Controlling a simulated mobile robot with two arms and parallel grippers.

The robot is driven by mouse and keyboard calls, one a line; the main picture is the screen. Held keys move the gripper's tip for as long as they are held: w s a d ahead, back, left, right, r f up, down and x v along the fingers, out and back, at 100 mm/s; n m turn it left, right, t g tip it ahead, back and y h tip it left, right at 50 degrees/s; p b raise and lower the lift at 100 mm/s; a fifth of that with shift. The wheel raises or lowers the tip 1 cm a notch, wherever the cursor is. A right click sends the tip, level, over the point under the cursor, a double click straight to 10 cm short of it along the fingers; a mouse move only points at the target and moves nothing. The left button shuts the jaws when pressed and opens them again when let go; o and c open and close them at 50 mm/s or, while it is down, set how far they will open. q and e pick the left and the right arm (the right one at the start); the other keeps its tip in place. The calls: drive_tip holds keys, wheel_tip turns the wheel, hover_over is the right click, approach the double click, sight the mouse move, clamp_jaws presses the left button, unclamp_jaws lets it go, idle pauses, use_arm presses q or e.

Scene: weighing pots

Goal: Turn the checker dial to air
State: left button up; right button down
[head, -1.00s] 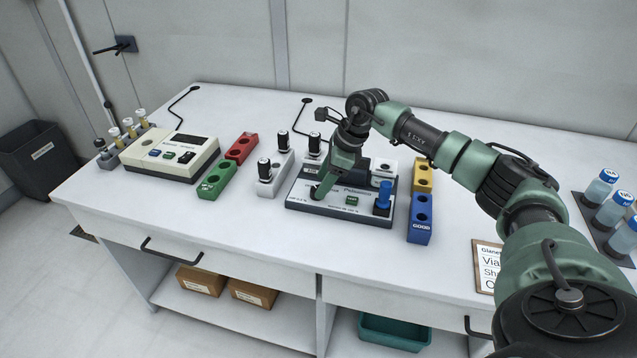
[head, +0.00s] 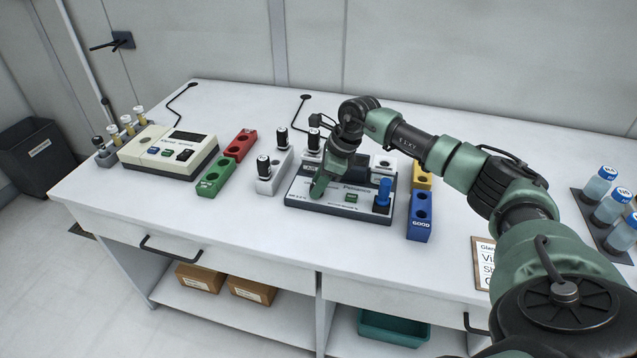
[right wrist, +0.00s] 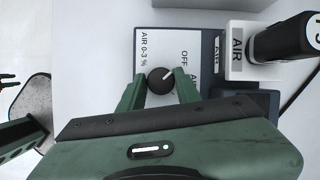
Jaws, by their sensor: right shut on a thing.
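The checker (head: 340,205) is a flat white-topped unit with a dark base near the middle of the bench. Its dial (right wrist: 160,80) is a round black knob with a white pointer mark, on a white panel lettered "AIR 0-3 %", "OFF" and a partly hidden "AI" label. The pointer slants to the upper right in the right wrist view, toward the side of the "OFF" and "AI" lettering. My right gripper (right wrist: 158,92) is shut on the dial, one finger on each side. In the head view the right gripper (head: 318,190) covers the dial.
Blue (head: 420,220), yellow (head: 422,180), green (head: 213,180) and red (head: 240,145) blocks stand around. A white block with black-capped vials (head: 268,180) is close on the left. A cream instrument (head: 165,150) stands farther left.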

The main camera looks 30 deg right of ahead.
drive_tip(key=shift+r, duration=0.1)
drive_tip(key=m+h, duration=0.1)
drive_tip(key=m, duration=0.3)
drive_tip(key=shift+t+p, duration=0.35)
drive_tip(key=shift+t, duration=0.05)
drive_tip(key=shift+a+m+h+b, duration=0.15)
drive_tip(key=shift+m+h, duration=0.35)
drive_tip(key=shift+m, duration=0.6)
drive_tip(key=shift+m+h+b, duration=0.2)
drive_tip(key=shift+m+h, duration=0.3)
drive_tip(key=shift+m, duration=0.6)
drive_tip(key=shift+r, duration=0.1)
drive_tip(key=c, duration=1)
unclamp_jaws()
drive_tip(key=b+v, duration=0.1)
drive_tip(key=v, duration=0.6)
drive_tip(key=shift+s+r, duration=0.3)
